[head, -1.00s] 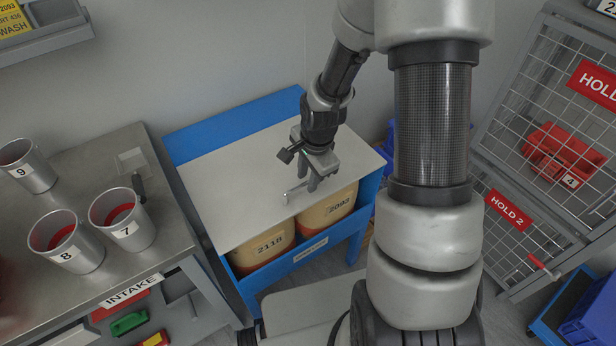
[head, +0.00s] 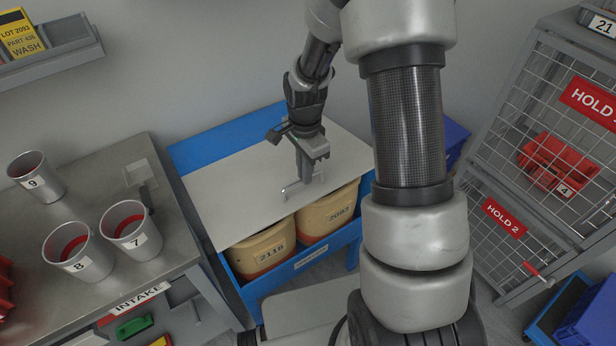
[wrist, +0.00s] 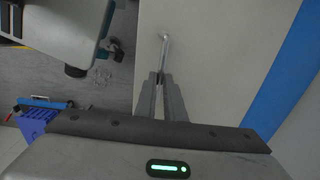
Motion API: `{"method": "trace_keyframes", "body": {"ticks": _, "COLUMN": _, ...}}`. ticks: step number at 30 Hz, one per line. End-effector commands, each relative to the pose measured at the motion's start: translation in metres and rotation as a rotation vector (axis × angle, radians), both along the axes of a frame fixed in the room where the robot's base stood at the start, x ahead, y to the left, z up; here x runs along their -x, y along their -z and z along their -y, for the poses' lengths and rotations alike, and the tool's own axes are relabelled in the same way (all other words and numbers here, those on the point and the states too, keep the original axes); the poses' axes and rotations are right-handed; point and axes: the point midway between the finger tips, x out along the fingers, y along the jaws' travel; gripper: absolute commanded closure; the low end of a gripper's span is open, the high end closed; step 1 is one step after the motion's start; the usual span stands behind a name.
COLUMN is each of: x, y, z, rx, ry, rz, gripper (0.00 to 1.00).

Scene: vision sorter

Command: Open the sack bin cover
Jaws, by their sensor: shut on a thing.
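The sack bin is a blue bin (head: 246,290) holding two tan sacks, 2118 (head: 268,248) and 2093 (head: 325,213). Its pale grey cover (head: 235,190) lies over the back part, and the fronts of the sacks show past its front edge. A silver bar handle (head: 291,190) stands on the cover near that edge; it also shows in the wrist view (wrist: 164,50). My gripper (head: 304,180) is over the cover, shut on the handle. In the wrist view the fingers (wrist: 160,78) meet around the handle's near part, hiding it.
The steel intake bench (head: 180,235) with cups 7 (head: 131,230), 8 (head: 78,252) and 9 (head: 36,176) stands left. The wire-mesh hold cage (head: 540,150) stands right. A wall shelf (head: 50,62) is at upper left. My arm blocks part of the middle.

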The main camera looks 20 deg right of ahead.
Motion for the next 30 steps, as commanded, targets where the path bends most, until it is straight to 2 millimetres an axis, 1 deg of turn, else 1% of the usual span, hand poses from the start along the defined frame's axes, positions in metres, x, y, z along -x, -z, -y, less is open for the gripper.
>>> {"method": "trace_keyframes", "body": {"ticks": 1, "x": -0.008, "y": -0.022, "z": -0.004, "rx": 0.013, "ry": -0.006, "rz": -0.033, "gripper": 1.0}}
{"method": "trace_keyframes", "body": {"ticks": 3, "x": -0.018, "y": -0.039, "z": -0.007, "rx": 0.032, "ry": -0.005, "rz": -0.092, "gripper": 1.0}}
{"method": "trace_keyframes", "body": {"ticks": 5, "x": -0.025, "y": -0.054, "z": -0.009, "rx": 0.03, "ry": -0.002, "rz": -0.086, "gripper": 1.0}}
{"method": "trace_keyframes", "body": {"ticks": 6, "x": -0.031, "y": -0.063, "z": -0.011, "rx": 0.029, "ry": -0.002, "rz": -0.084, "gripper": 1.0}}
{"method": "trace_keyframes", "body": {"ticks": 9, "x": -0.049, "y": -0.085, "z": -0.017, "rx": 0.028, "ry": -0.004, "rz": -0.08, "gripper": 1.0}}
{"method": "trace_keyframes", "body": {"ticks": 15, "x": -0.087, "y": -0.119, "z": -0.03, "rx": 0.026, "ry": -0.005, "rz": -0.078, "gripper": 1.0}}
{"method": "trace_keyframes", "body": {"ticks": 18, "x": -0.105, "y": -0.131, "z": -0.036, "rx": 0.025, "ry": -0.004, "rz": -0.078, "gripper": 1.0}}
{"method": "trace_keyframes", "body": {"ticks": 24, "x": -0.134, "y": -0.146, "z": -0.047, "rx": 0.024, "ry": -0.006, "rz": -0.081, "gripper": 1.0}}
{"method": "trace_keyframes", "body": {"ticks": 30, "x": -0.151, "y": -0.153, "z": -0.053, "rx": 0.024, "ry": -0.005, "rz": -0.084, "gripper": 1.0}}
